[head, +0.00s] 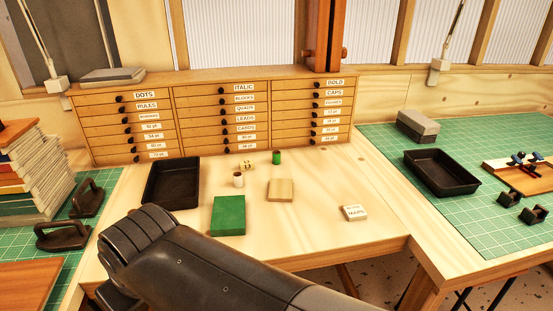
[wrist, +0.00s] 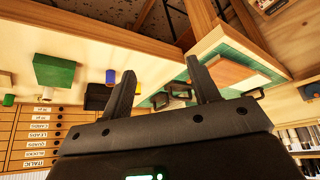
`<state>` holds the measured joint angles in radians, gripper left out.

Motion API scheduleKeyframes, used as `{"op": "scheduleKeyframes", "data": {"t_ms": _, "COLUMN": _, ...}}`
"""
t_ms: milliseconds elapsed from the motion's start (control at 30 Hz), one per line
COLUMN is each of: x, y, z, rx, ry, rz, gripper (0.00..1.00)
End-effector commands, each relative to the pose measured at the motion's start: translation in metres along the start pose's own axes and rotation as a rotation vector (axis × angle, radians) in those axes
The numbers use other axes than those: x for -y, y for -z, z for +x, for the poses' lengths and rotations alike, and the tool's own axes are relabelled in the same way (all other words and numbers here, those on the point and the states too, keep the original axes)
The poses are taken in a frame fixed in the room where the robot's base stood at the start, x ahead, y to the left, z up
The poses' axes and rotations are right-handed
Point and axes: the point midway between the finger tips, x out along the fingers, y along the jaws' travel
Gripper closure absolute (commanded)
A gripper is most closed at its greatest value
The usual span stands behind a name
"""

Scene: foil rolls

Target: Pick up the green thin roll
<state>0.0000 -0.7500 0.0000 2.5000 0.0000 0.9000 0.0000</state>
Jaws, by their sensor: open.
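The green thin roll (head: 277,157) stands upright on the wooden table toward the back, in front of the drawer cabinet. A small green thing at the left edge of the wrist view (wrist: 8,100) looks like the same roll. My gripper (wrist: 160,68) is open, its two dark fingers apart with nothing between them. In the head view my dark arm crosses the front of the table, left of and nearer than the roll; the fingertips are not clear there. The roll is well apart from my gripper.
A pale roll (head: 239,180), yellow piece (head: 247,165), wooden block (head: 280,190) and larger green block (head: 228,215) stand near the roll. A black tray (head: 172,183) lies left, a MAPS box (head: 355,213) right. The drawer cabinet (head: 215,115) bounds the back.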

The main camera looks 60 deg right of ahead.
Motion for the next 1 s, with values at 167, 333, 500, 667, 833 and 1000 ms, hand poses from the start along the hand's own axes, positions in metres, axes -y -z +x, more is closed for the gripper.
{"op": "scheduleKeyframes", "data": {"t_ms": 167, "x": -0.006, "y": 0.013, "z": -0.002, "rx": 0.004, "ry": -0.003, "rz": 0.028, "gripper": 0.45}}
{"op": "scheduleKeyframes", "data": {"t_ms": 333, "x": -0.035, "y": 0.061, "z": -0.004, "rx": 0.015, "ry": -0.019, "rz": 0.134, "gripper": 0.45}}
{"op": "scheduleKeyframes", "data": {"t_ms": 500, "x": -0.083, "y": 0.117, "z": -0.001, "rx": 0.025, "ry": -0.047, "rz": 0.268, "gripper": 0.45}}
{"op": "scheduleKeyframes", "data": {"t_ms": 667, "x": -0.140, "y": 0.161, "z": 0.007, "rx": 0.030, "ry": -0.083, "rz": 0.390, "gripper": 0.45}}
{"op": "scheduleKeyframes", "data": {"t_ms": 833, "x": -0.212, "y": 0.197, "z": 0.021, "rx": 0.034, "ry": -0.131, "rz": 0.516, "gripper": 0.45}}
{"op": "scheduleKeyframes", "data": {"t_ms": 1000, "x": -0.291, "y": 0.218, "z": 0.038, "rx": 0.038, "ry": -0.186, "rz": 0.636, "gripper": 0.45}}
